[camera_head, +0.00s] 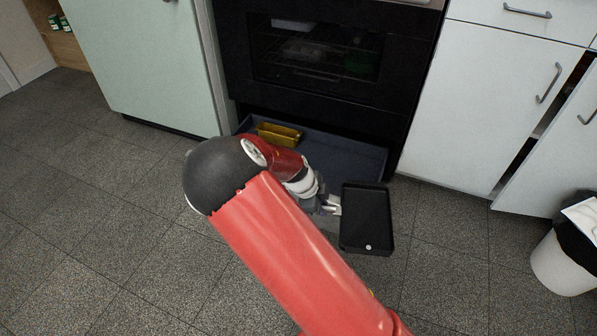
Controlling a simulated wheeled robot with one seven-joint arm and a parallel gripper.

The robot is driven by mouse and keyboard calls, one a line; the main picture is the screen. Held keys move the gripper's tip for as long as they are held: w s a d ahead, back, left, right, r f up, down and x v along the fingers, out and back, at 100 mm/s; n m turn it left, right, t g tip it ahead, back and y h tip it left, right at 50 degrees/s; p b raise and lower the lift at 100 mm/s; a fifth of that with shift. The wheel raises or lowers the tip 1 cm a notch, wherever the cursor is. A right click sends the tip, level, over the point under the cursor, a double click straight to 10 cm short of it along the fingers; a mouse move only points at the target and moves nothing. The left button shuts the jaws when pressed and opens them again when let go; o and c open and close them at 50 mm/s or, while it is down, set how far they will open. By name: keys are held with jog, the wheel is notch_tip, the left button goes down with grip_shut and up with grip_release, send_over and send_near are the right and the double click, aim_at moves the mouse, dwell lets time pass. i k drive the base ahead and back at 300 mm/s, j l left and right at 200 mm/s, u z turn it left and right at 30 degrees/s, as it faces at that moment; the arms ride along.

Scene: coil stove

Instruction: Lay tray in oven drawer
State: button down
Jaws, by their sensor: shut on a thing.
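A black rectangular tray (366,222) with a low rim is held at its left edge by my gripper (336,205), which is shut on it. The tray appears in front of the right part of the oven drawer, over its front edge or the floor; its exact height is hard to tell. The oven drawer (345,155) is pulled open below the black oven and has a dark blue-grey inside. A yellow loaf-shaped pan (279,134) lies in the drawer's left part. My arm hides the drawer's front left and part of its middle.
The oven door (318,62) above the drawer is closed, with items behind its glass. White cabinets (490,110) stand at the right, one door ajar. A white bin (562,262) stands at the far right. The tiled floor at the left is clear.

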aim_at(328, 185)
jog(key=i, duration=1)
